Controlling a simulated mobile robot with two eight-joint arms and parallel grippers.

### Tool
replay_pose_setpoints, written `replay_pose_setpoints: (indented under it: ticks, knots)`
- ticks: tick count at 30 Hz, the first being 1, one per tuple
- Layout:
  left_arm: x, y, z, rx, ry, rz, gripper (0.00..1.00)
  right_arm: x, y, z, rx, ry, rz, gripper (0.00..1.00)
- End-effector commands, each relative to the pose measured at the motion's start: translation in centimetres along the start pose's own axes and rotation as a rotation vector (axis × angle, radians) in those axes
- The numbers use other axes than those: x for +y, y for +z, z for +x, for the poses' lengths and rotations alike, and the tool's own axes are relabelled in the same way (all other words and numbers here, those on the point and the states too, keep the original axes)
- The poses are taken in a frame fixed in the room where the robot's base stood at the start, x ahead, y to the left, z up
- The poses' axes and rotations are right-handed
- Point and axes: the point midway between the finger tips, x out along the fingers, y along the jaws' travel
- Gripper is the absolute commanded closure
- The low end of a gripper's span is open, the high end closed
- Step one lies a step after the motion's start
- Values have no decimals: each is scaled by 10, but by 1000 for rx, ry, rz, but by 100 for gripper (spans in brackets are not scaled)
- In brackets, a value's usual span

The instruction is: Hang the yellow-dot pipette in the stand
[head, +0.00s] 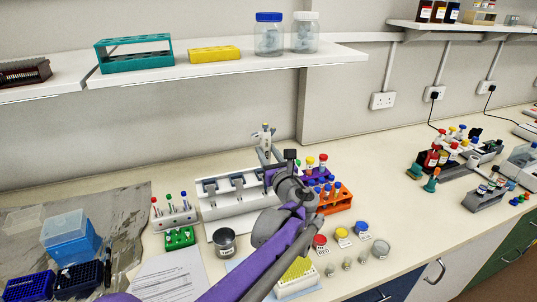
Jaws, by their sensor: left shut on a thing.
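My left arm reaches in from the bottom, and its left gripper (268,157) is at the right end of the stand, mostly hidden behind its own wrist. It is shut on a pale grey pipette (263,136), whose upper part shows roughly upright above the gripper. A small yellowish mark seems to show near its top; its lower part is hidden. The white stand (222,206) with grey slotted holders stands on the bench just left of the gripper. I cannot tell whether the pipette touches the stand. My right gripper is not in view.
A metal beaker (224,242) stands in front of the stand. A white rack (173,215) and green rack (180,239) are to its left. An orange tube rack (336,204) is close right of my wrist. A shelf (220,66) hangs above the bench.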

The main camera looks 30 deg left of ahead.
Motion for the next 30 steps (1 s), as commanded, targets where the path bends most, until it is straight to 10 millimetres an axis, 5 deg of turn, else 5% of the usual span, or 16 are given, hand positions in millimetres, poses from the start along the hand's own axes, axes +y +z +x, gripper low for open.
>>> replay_pose_setpoints:
  ticks: [30]
  knots:
    - [0, 0, 20, 0, 0, 0, 100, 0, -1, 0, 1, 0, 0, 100]
